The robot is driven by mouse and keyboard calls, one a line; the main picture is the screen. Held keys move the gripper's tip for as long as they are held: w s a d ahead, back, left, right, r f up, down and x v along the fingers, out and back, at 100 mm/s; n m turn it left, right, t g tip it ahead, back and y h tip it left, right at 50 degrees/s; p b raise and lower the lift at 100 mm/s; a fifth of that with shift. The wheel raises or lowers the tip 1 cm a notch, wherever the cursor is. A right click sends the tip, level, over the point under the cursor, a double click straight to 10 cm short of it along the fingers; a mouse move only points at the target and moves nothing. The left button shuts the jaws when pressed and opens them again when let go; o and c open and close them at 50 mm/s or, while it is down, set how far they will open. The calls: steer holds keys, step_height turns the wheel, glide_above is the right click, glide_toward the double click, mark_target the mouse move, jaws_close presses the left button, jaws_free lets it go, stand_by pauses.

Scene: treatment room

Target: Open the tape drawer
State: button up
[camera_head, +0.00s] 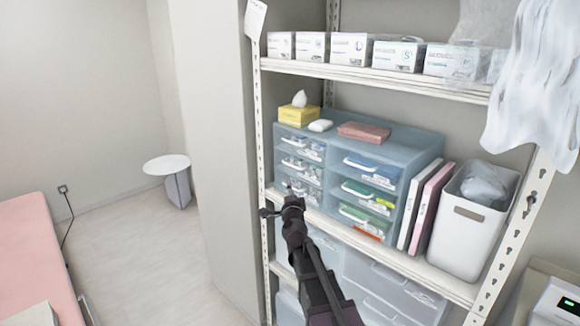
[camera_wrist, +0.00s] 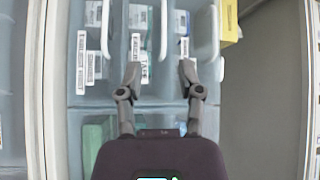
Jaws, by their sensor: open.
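A blue-grey translucent drawer cabinet (camera_head: 340,145) stands on the middle shelf, with a left column of small drawers (camera_head: 303,160) and a right column of larger ones (camera_head: 365,185). My gripper (camera_head: 278,202) is by the cabinet's lower left. In the wrist view, turned sideways, my open, empty gripper (camera_wrist: 159,72) faces the small drawers; a white handle (camera_wrist: 164,28) lies beyond the gap between its fingertips. No contact is visible.
A yellow tissue box (camera_head: 299,114) and a pink pack (camera_head: 363,132) lie on the cabinet. Binders (camera_head: 430,208) and a white bin (camera_head: 468,225) stand right of it. Clear drawers (camera_head: 385,280) sit below. A perforated shelf post (camera_head: 260,130) rises at the left. Floor at left is partly clear.

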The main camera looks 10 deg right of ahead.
mark_target(292, 166)
steer(key=shift+w+d+r+m+h, duration=0.15)
steer(key=shift+d+r+m+h, duration=0.2)
steer(key=shift+m+h, duration=0.2)
steer(key=p+x, duration=0.2)
steer(key=x, duration=1.1)
steer(key=shift+w, duration=0.4)
steer(key=shift+r, duration=0.1)
